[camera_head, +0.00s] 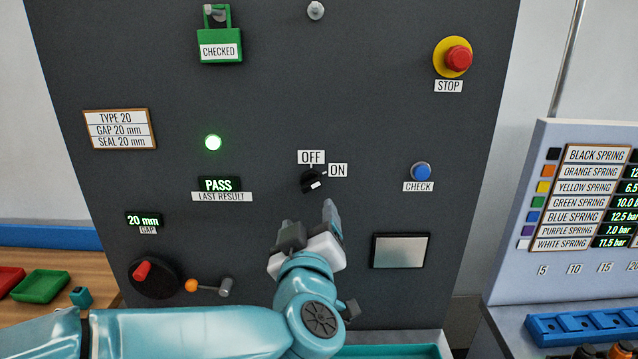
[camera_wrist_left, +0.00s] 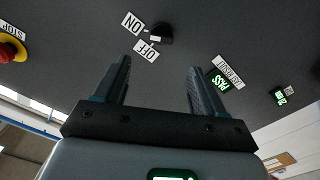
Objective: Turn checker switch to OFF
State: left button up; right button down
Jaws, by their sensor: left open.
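The checker switch (camera_head: 313,182) is a small black rotary knob on the dark panel, with an OFF label (camera_head: 311,157) above it and an ON label (camera_head: 338,170) to its upper right. The white mark on the knob lies on its right side, nearer ON than OFF. My left gripper (camera_head: 311,224) is just below the knob, with its fingers apart and nothing between them. In the left wrist view the knob (camera_wrist_left: 160,34) lies beyond the open fingertips (camera_wrist_left: 159,68), apart from them. My right gripper is not in view.
The panel (camera_head: 270,100) also carries a red STOP button (camera_head: 457,58), a blue CHECK button (camera_head: 421,171), a lit green lamp (camera_head: 213,143) and a PASS display (camera_head: 218,185). A red-handled dial (camera_head: 152,277) and an orange-knobbed lever (camera_head: 207,287) sit at lower left.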

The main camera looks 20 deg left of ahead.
aim_at(311, 187)
pick_arm(q)
jog(key=p+x, duration=0.3)
jog(key=x, duration=0.8)
jog(key=shift+w+a+f, duration=0.1)
jog(key=shift+w+f, duration=0.05)
jog(key=shift+w, duration=0.2)
jog(key=shift+w+a, duration=0.15)
jog(key=shift+w, duration=0.1)
jog(key=shift+a, duration=0.1)
jog(key=shift+s, duration=0.25)
jog(key=c, duration=0.4)
jog(key=shift+w, duration=0.15)
jog(key=c, duration=0.7)
